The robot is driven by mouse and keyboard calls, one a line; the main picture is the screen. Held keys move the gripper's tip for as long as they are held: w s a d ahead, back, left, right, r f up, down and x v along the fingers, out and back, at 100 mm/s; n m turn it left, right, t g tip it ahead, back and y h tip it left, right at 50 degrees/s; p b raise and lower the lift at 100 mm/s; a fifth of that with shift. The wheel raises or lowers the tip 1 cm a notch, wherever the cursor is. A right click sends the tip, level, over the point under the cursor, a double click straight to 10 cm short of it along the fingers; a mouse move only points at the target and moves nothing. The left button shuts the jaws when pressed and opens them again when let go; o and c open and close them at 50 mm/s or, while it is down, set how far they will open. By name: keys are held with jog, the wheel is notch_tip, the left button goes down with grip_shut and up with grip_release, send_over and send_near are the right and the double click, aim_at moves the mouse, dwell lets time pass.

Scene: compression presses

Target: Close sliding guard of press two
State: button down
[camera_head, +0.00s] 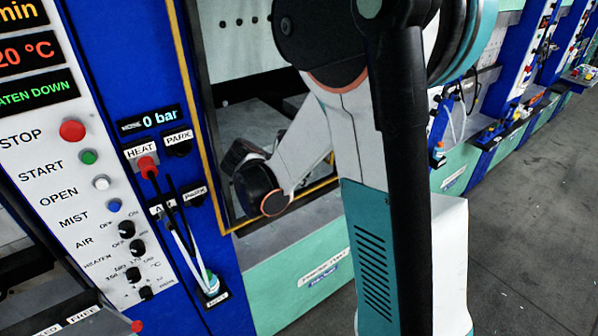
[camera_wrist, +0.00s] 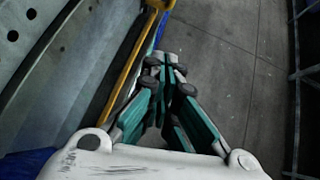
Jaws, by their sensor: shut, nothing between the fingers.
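The press opening in the head view is bordered by a yellow frame (camera_head: 186,88), which runs down its left side and along the bottom. I take this to be the guard's frame, but no label reading press two is legible. In the wrist view a yellow bar (camera_wrist: 128,68) runs diagonally up beside my gripper (camera_wrist: 167,66). My gripper is shut and empty, its fingertips close to the right of the bar's upper part. I cannot tell whether they touch. In the head view my arm hides part of the opening, and the fingertips cannot be made out.
A control panel (camera_head: 80,180) with buttons and knobs stands at the left. Cables and plugs (camera_head: 212,283) hang on the blue post beside the opening. More presses (camera_head: 520,75) line up at the back right. The grey floor (camera_head: 540,220) at the right is clear.

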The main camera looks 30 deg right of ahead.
aim_at(322, 171)
jog(key=d+f, duration=0.1)
jog(key=d, duration=0.1)
jog(key=w+d+f, duration=0.1)
jog(key=d, duration=0.2)
jog(key=w+d+f, duration=0.1)
jog(key=d, duration=0.2)
jog(key=shift+d, duration=0.15)
jog(key=w+d+b, duration=0.1)
jog(key=d+b, duration=0.4)
jog(key=d, duration=3.9)
jog(key=shift+w+d, duration=0.2)
jog(key=shift+d, duration=0.15)
